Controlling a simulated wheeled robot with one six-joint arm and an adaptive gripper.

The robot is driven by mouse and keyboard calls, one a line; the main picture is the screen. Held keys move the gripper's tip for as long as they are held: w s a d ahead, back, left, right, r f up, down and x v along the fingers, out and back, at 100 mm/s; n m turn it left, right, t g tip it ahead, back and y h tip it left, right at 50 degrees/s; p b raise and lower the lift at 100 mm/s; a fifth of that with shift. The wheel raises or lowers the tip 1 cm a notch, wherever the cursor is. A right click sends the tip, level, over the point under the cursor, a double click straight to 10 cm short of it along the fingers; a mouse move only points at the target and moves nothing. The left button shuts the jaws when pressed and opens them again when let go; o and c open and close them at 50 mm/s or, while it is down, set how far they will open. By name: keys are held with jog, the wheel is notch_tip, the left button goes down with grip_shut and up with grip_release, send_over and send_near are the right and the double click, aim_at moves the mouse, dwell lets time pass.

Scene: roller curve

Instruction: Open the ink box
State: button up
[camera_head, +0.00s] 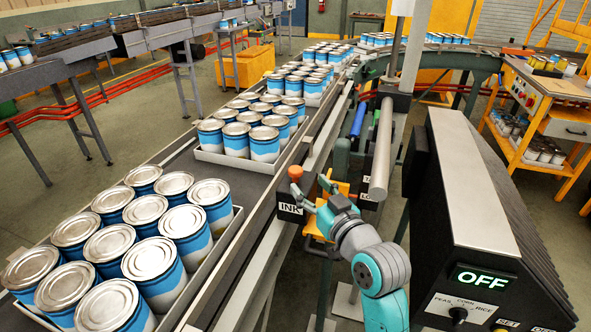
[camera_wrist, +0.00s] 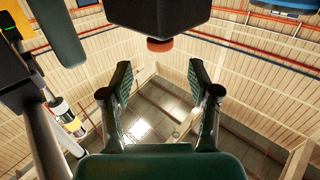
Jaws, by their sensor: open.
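The ink box (camera_head: 290,208), a black box with a white INK label, is beside the conveyor in the head view. An orange-red knob (camera_head: 295,173) shows just above it. My gripper (camera_head: 311,190) is close to the right of the box, its fingers spread. In the wrist view, the two fingers of my gripper (camera_wrist: 159,88) are wide apart with nothing between them. A dark block (camera_wrist: 160,14) with an orange-red round piece (camera_wrist: 160,45) is at the top, beyond the fingertips. I cannot tell whether the fingers touch the box. The box's lid edge is not clear.
A conveyor (camera_head: 171,151) carries trays of blue-and-white cans on the left. A black control panel (camera_head: 480,270) reading OFF, with a PEAS, CORN, RICE dial (camera_head: 458,314), stands at the right. A grey roller (camera_head: 381,150) and a post (camera_head: 413,45) rise behind my gripper.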

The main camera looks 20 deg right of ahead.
aim_at(299, 174)
jog(key=w, duration=0.2)
jog(key=w+a, duration=0.1)
jog(key=w, duration=0.4)
jog(key=shift+w+a, duration=0.15)
jog(key=shift+w, duration=0.2)
grip_shut()
